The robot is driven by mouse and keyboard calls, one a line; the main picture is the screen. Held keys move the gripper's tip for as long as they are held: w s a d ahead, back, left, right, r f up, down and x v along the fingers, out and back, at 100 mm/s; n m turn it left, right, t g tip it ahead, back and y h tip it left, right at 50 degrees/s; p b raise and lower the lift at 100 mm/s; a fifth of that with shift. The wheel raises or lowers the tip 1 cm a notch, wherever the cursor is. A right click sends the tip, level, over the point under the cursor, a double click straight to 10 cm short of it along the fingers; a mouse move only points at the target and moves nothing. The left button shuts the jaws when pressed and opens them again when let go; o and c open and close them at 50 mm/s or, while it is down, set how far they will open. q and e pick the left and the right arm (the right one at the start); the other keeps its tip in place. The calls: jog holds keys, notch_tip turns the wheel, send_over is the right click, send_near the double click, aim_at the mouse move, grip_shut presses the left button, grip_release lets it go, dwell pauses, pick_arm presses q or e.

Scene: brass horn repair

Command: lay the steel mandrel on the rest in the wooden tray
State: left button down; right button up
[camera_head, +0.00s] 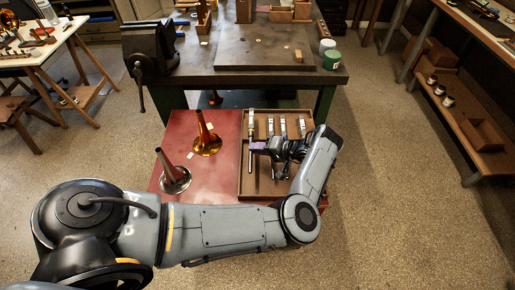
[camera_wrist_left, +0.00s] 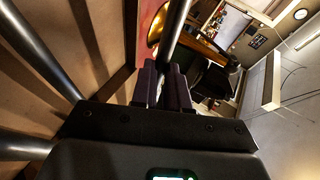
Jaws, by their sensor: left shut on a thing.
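The wooden tray (camera_head: 244,190) sits on the right part of a red surface, below the workbench. The steel mandrel (camera_head: 250,158) is a slim rod, lengthwise over the tray's left side; it also shows between the fingers in the left wrist view (camera_wrist_left: 176,30). My left gripper (camera_head: 256,146) is shut on it from the right, around its middle; its dark purple fingers show in the wrist view (camera_wrist_left: 165,85). I cannot tell whether the mandrel touches the tray. The rest under it is not clearly visible. My right gripper is out of view.
Bright pieces (camera_head: 283,127) stand in a row along the tray's far part; dark rods (camera_wrist_left: 40,45) show close by in the wrist view. A brass bell (camera_head: 206,142) and a silver bell (camera_head: 174,180) stand left of the tray. The workbench (camera_head: 225,83) lies beyond.

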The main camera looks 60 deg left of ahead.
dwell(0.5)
pick_arm(q)
jog(key=shift+f, duration=0.2)
jog(key=shift+f+b, duration=1.45)
jog(key=shift+f, duration=0.35)
jog(key=shift+r, duration=0.1)
jog(key=shift+p, duration=0.3)
dwell(0.7)
